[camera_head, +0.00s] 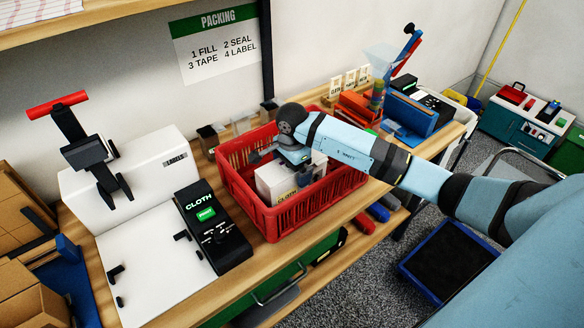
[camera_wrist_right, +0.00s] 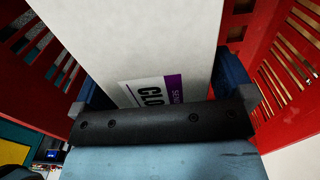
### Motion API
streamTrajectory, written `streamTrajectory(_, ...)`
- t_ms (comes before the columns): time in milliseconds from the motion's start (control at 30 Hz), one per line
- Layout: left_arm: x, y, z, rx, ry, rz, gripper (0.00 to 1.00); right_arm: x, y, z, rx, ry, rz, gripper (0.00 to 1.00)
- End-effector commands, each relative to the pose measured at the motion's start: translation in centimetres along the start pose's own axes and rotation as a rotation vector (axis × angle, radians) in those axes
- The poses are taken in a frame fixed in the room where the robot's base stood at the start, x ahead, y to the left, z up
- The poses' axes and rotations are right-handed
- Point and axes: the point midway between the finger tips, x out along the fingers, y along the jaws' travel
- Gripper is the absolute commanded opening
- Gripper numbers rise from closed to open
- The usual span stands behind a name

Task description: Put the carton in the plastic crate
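The carton (camera_head: 279,185) is a white box with a label on its side, inside the red plastic crate (camera_head: 278,222) on the wooden bench. My right gripper (camera_head: 284,168) reaches down into the crate at the carton. In the right wrist view, the pale carton (camera_wrist_right: 140,40) fills the space between the two dark blue fingers of my gripper (camera_wrist_right: 160,90), which appear to press on its sides. Part of its label shows above the black palm bar. The carton's underside is hidden, so I cannot tell whether it touches the crate floor. My left gripper is not in view.
A black CLOTH device (camera_head: 212,228) and a white machine (camera_head: 128,185) with a red handle stand left of the crate. Small containers (camera_head: 212,137) stand behind it. Blue and orange items (camera_head: 410,115) stand on its right. Dark blue-rimmed bin (camera_head: 447,262) is on the floor.

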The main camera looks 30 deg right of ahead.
Motion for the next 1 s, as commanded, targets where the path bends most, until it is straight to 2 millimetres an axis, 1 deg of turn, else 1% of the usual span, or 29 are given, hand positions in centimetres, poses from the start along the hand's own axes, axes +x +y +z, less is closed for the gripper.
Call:
streamTrajectory(133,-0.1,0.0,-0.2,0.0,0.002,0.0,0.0,-0.1,0.0,0.0,0.0,0.0,0.0,1.0)
streamTrajectory(233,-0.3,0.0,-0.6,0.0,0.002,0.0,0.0,-0.7,0.0,0.0,0.001,-0.001,-0.001,1.0)
streamTrajectory(267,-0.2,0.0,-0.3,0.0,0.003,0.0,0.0,-0.8,-0.1,-0.1,0.0,0.0,-0.003,1.0)
streamTrajectory(367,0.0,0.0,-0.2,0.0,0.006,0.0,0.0,-2.4,-0.1,-0.1,-0.001,0.002,-0.005,1.0)
streamTrajectory(500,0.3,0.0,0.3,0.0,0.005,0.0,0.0,-5.5,-0.1,-0.1,0.0,0.003,-0.006,1.0)
streamTrajectory(700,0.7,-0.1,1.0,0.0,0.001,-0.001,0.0,-9.5,-0.1,-0.1,-0.001,0.002,-0.004,1.0)
streamTrajectory(833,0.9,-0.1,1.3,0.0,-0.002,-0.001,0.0,-11.3,-0.1,0.0,0.0,0.001,-0.003,1.0)
streamTrajectory(1000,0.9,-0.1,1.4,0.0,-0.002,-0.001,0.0,-12.3,0.0,0.0,0.0,0.0,-0.001,1.0)
